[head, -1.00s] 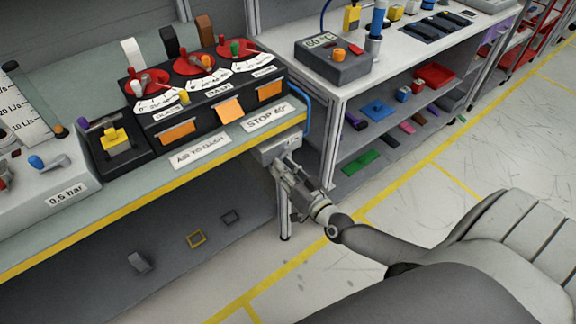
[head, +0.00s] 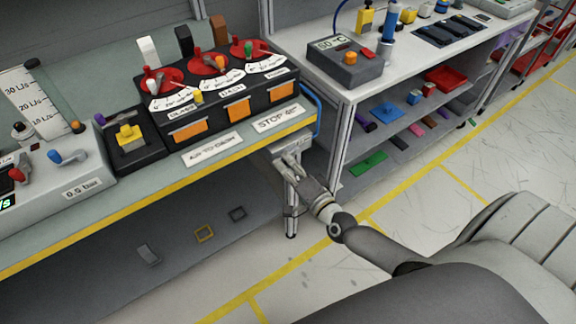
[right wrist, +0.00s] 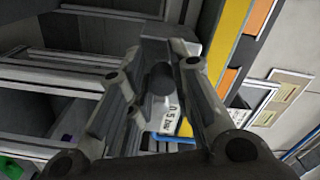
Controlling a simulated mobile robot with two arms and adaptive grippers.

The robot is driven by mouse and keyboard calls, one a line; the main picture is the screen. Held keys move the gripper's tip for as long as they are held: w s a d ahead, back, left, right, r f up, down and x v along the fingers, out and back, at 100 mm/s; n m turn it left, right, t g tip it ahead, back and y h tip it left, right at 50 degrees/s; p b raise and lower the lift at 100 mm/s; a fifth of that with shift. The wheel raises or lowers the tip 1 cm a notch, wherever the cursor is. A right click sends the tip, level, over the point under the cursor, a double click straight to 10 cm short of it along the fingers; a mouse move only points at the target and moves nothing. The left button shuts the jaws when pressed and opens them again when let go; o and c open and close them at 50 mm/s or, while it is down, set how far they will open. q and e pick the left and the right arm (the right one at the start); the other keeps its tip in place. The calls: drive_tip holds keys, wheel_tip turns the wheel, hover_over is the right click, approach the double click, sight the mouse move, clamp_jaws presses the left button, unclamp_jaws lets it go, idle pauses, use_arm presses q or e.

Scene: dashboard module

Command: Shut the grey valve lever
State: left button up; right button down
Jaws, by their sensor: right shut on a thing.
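A grey valve box (head: 284,147) hangs under the front right corner of the workbench. My right gripper (head: 290,162) is in front of it, just below the bench edge, and its arm comes in from the right. In the right wrist view, the dark round end of the grey valve lever (right wrist: 160,78) sits between the fingers of the gripper (right wrist: 153,72). The fingers are shut on it. The rest of the lever and its exact angle are hard to make out. In the head view the fingers hide the lever. My left gripper is not in view.
The bench edge (head: 150,200) with its yellow stripe runs just above my right gripper. A black dash panel (head: 215,105) with red dials stands on top. A bench leg (head: 291,205) is close below the gripper. A second shelf bench (head: 345,150) stands to the right. Open floor lies in front.

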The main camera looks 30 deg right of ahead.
drive_tip(key=shift+w+d+r+m, duration=0.1)
drive_tip(key=shift+w+r+m, duration=0.15)
drive_tip(key=shift+r, duration=0.45)
drive_tip(key=c, duration=1.3)
unclamp_jaws()
drive_tip(key=shift+s, duration=0.15)
drive_tip(key=shift+c, duration=0.2)
drive_tip(key=shift+f, duration=0.2)
drive_tip(key=shift+s, duration=0.1)
drive_tip(key=shift+s, duration=0.3)
drive_tip(key=s, duration=1.1)
drive_tip(key=shift+d, duration=0.45)
drive_tip(key=shift+s, duration=0.1)
